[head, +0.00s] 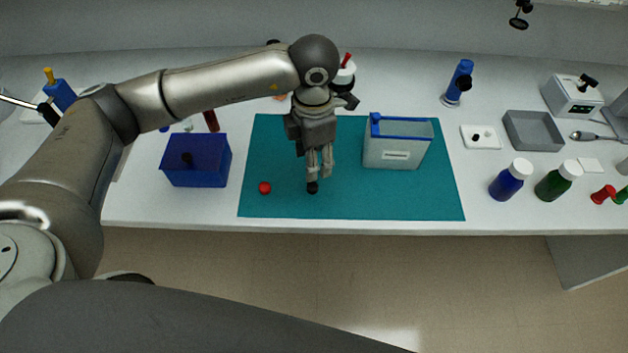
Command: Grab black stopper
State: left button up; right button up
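A small black stopper (312,188) is on the teal mat near its front edge. My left gripper (319,176) points down over the mat, with its fingertips right at the stopper. The fingers look close together, and I cannot tell whether they touch or grip the stopper. Another small black piece (187,158) shows inside the blue bin (210,177) to the left. My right gripper is not in view.
A small red piece (264,187) lies left of the gripper on the teal mat (420,203). A clear box with a blue rim (396,156) stands to its right. Blue (506,184) and green (552,187) bottles and a grey tray (533,131) are farther right.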

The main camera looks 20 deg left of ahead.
aim_at(313, 186)
pick_arm(q)
notch_tip(313, 186, down, 2)
jog(key=shift+s+f, duration=0.15)
jog(key=shift+f, duration=0.35)
jog(key=f+p, duration=0.2)
jog(key=f, duration=0.2)
jog(key=shift+s, duration=0.2)
jog(key=shift+f+p, duration=0.3)
jog(key=shift+f, duration=0.4)
jog(key=c, duration=0.8)
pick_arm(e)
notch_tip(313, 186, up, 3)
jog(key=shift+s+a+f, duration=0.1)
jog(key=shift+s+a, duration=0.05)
